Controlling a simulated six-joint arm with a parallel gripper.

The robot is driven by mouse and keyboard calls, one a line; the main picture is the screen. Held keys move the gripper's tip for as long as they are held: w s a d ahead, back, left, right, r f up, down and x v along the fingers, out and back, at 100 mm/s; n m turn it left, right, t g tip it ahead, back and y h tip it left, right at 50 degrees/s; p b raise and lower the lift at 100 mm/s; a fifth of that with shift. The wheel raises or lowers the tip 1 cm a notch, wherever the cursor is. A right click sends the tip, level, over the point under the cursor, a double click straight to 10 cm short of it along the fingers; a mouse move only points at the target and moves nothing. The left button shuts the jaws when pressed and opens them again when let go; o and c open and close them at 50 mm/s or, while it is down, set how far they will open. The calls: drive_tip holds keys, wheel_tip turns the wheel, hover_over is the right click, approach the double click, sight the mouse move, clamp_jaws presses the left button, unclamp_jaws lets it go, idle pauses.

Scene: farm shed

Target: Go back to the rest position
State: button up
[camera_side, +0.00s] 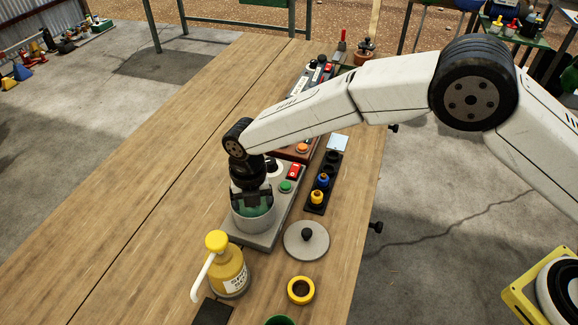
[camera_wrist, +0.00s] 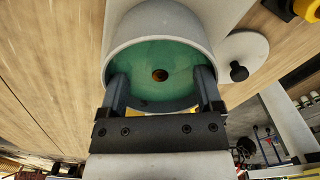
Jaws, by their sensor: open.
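My gripper (camera_side: 252,196) is at the end of my white arm, pointing down into a round grey pot (camera_side: 254,222) on a grey control unit (camera_side: 262,240). In the wrist view my gripper (camera_wrist: 162,92) has its two fingers apart, reaching inside the rim of the pot (camera_wrist: 118,30). Between them is a green disc (camera_wrist: 150,60) with a dark hole at its centre, lying inside the pot. Whether the fingers touch the disc or the wall I cannot tell.
A round grey lid (camera_side: 306,243) with a black knob lies right of the pot. A yellow pump bottle (camera_side: 228,270) and a yellow ring (camera_side: 301,290) stand in front. A black rack (camera_side: 326,180) with coloured knobs is behind right. The table's left side is clear.

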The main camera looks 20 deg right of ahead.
drive_tip(key=shift+r, duration=3.65)
drive_tip(key=shift+w+d+r+m, duration=0.1)
drive_tip(key=shift+d+m, duration=0.2)
drive_tip(key=shift+d, duration=0.15)
drive_tip(key=s+d+r+m+t, duration=0.1)
drive_tip(key=d+r+m, duration=0.1)
drive_tip(key=d+m, duration=0.7)
drive_tip(key=s+d+r+m, duration=0.1)
drive_tip(key=s+d+m, duration=0.1)
drive_tip(key=d+m, duration=0.6)
drive_tip(key=s+d+m+t, duration=0.1)
drive_tip(key=s+d+m, duration=1.3)
drive_tip(key=d+m, duration=0.1)
drive_tip(key=shift+s+d+f+t, duration=0.3)
drive_tip(key=shift+d, duration=0.6)
